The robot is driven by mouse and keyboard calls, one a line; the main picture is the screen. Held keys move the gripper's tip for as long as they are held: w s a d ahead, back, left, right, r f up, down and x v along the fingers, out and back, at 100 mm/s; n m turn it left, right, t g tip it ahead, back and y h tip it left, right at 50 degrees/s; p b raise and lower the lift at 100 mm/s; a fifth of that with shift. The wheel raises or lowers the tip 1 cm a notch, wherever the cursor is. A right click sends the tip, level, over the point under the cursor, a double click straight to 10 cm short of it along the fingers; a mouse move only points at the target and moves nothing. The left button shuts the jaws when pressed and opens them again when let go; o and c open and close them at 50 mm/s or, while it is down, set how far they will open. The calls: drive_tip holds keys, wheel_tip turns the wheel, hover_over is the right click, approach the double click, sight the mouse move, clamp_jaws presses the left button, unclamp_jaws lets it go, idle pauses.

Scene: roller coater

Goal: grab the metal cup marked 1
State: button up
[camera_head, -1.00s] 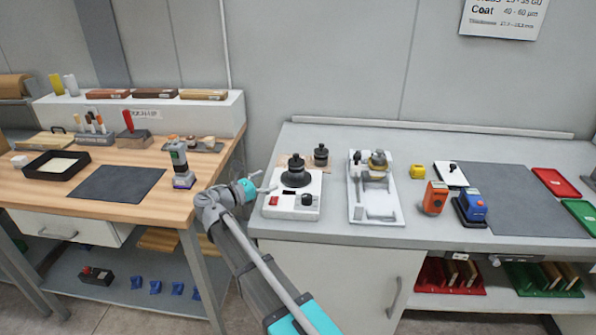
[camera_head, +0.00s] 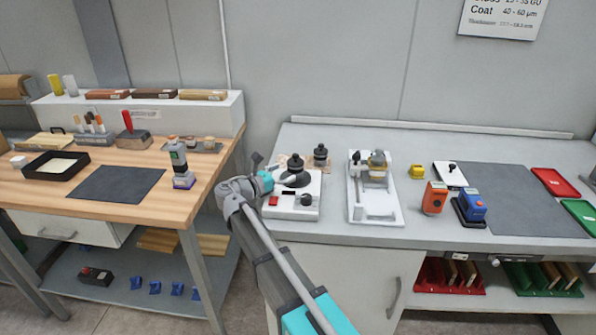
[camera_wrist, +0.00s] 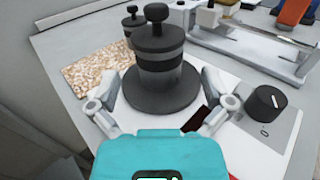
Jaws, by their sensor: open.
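A dark grey metal cup with a black knob on top (camera_wrist: 158,62) stands upright on a wide round black disc (camera_wrist: 160,96), on a white device (camera_head: 297,205) on the right bench. It also shows in the head view (camera_head: 296,168). A similar dark knobbed cup (camera_head: 321,153) stands behind it on a speckled brown mat (camera_wrist: 98,72). I cannot read a number on either cup. My gripper (camera_wrist: 160,92) is open, its fingers spread on the near left and right sides of the front cup and disc. In the head view my gripper (camera_head: 276,172) is at the disc's left; contact is unclear.
The device has a black dial (camera_wrist: 265,104) and a red switch (camera_head: 273,201). A white tray-like fixture (camera_head: 372,213) with a brass-coloured part (camera_head: 377,158) stands to the right. The wooden table (camera_head: 130,210) is to the left, across a gap.

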sight(289, 168)
drive_tip(key=shift+r+x, duration=0.2)
drive_tip(key=shift+x, duration=2.15)
drive_tip(key=shift+a, duration=0.1)
drive_tip(key=c, duration=1.3)
drive_tip(key=shift+r, duration=0.1)
